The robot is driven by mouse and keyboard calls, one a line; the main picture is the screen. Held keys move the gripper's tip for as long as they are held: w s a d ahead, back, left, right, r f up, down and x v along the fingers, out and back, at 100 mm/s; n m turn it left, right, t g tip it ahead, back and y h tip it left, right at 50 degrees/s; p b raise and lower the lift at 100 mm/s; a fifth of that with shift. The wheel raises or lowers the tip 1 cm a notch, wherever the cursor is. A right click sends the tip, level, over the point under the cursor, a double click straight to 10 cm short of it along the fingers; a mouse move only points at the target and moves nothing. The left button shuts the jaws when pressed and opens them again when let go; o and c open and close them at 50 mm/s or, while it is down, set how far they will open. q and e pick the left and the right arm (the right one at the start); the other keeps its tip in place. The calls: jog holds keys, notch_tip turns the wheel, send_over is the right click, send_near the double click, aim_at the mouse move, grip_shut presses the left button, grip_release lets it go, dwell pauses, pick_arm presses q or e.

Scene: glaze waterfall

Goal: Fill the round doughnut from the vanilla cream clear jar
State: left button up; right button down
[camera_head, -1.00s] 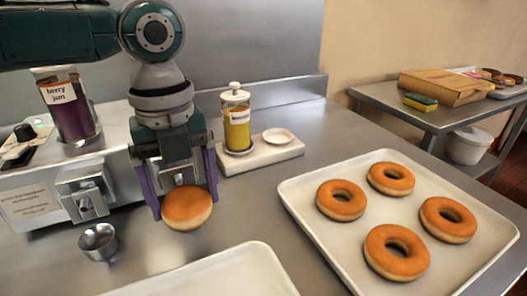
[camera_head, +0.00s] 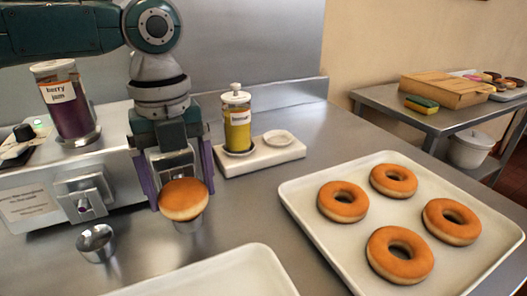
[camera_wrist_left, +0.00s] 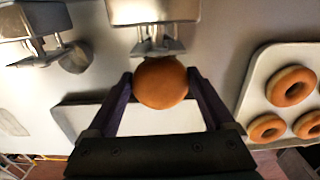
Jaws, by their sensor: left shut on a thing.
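The round doughnut (camera_head: 183,200) is golden brown with no hole. My left gripper (camera_head: 179,185) is shut on it, a purple finger on each side, and holds it above a small metal cup (camera_head: 188,225). In the left wrist view the doughnut (camera_wrist_left: 160,82) sits between the fingertips, right at a metal nozzle block (camera_wrist_left: 153,42). I cannot tell whether the nozzle touches or enters it. No vanilla cream jar can be made out; my left arm covers the machine above this nozzle. The clear jar of purple filling (camera_head: 67,105) is labelled berry jam. My right gripper is not in view.
A second nozzle (camera_head: 84,200) is on the machine's left, with a metal cup (camera_head: 97,243) below. A yellow-filled jar (camera_head: 237,125) stands on a white base (camera_head: 262,158). A tray (camera_head: 300,197) with several ring doughnuts is at right; an empty tray (camera_head: 225,277) is in front.

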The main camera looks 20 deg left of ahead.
pick_arm(q)
jog(key=shift+w+a+b, duration=0.45)
jog(key=shift+w+a, duration=0.1)
jog(key=shift+a, duration=0.05)
dwell(2.1)
jog(key=shift+s+d+p, duration=0.3)
jog(key=shift+p, duration=0.35)
jog(key=shift+s+d+p, duration=0.2)
jog(key=shift+d+p, duration=0.1)
jog(key=shift+p, duration=0.15)
dwell(0.5)
